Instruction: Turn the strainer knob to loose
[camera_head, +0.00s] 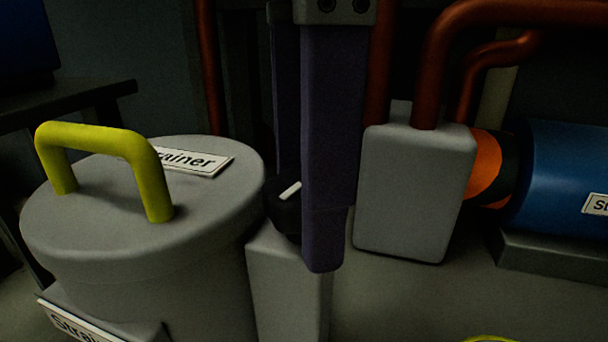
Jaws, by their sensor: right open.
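The black strainer knob (283,213) with a white pointer mark sits on top of a grey post, right of the strainer. My right gripper (307,218) comes down from the top with its two long dark purple fingers apart. The near finger hangs in front of the knob and hides its right side. The far finger is behind, and its tip is hidden or lost in the dark at the knob. I cannot tell whether either finger touches the knob. The grey strainer (215,235) has a lid with a yellow handle (105,150). My left gripper is not in view.
A grey box (415,195) with red-brown pipes (432,75) stands close on the right. Beyond it is a blue cylinder (560,170) with an orange collar. A dark bench (65,105) is at the far left. Some floor is clear at the lower right.

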